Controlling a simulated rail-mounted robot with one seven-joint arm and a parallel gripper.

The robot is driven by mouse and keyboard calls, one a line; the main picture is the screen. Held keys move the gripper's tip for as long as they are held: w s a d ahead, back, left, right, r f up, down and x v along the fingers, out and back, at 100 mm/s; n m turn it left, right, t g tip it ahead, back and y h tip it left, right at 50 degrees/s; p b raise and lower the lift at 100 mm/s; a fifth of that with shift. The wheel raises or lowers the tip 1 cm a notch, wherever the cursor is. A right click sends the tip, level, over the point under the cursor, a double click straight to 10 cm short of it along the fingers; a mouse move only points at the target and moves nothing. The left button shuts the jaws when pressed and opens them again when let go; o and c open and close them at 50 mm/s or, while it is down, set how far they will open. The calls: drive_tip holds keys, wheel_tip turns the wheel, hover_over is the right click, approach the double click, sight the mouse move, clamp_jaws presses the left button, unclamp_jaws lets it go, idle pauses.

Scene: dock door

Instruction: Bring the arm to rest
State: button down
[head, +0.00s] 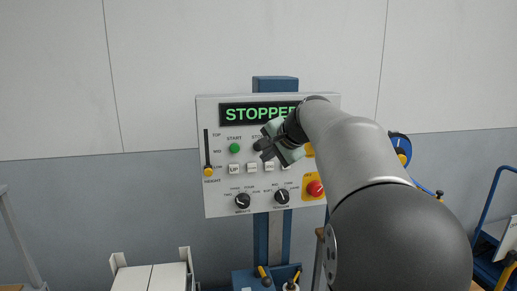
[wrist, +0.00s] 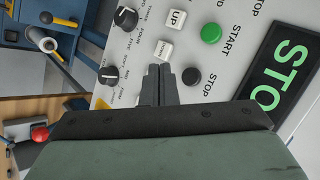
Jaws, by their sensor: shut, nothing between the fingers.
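My gripper (head: 262,150) is in front of the control panel (head: 220,203) in the head view, by the stop button (head: 257,146). In the wrist view my gripper (wrist: 159,70) has its two fingers together with nothing between them. The fingertips point at the panel face, between the black stop button (wrist: 191,76) and a black knob (wrist: 108,75). I cannot tell whether they touch the panel. The panel's display (head: 250,114) reads "STOPPED" in green, its right end hidden by my arm. My arm reaches in from the lower right.
A green start button (head: 234,148), a height slider (head: 208,171), two knobs and a red emergency button (head: 315,188) are on the panel. A blue post (head: 261,235) carries it. A white box (head: 150,277) stands lower left, a blue cart (head: 490,240) at right. Open space lies left of the panel.

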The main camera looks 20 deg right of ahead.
idle(0.3)
drive_tip(key=s+a+f+n+g, duration=0.5)
drive_tip(key=s+a+f+n, duration=0.1)
drive_tip(key=s+a+f, duration=0.7)
drive_tip(key=s+a+f+n+g+h, duration=0.1)
drive_tip(key=s+a+f+n+g, duration=0.1)
drive_tip(key=s+f, duration=0.5)
drive_tip(key=s+a+f+n+g, duration=0.1)
drive_tip(key=s+f+n, duration=0.4)
drive_tip(key=s, duration=0.7)
wheel_tip(320, 180, down, 2)
drive_tip(key=shift+a+n+g+h, duration=0.3)
drive_tip(key=shift+a+g+h, duration=0.1)
drive_tip(key=shift+a, duration=0.35)
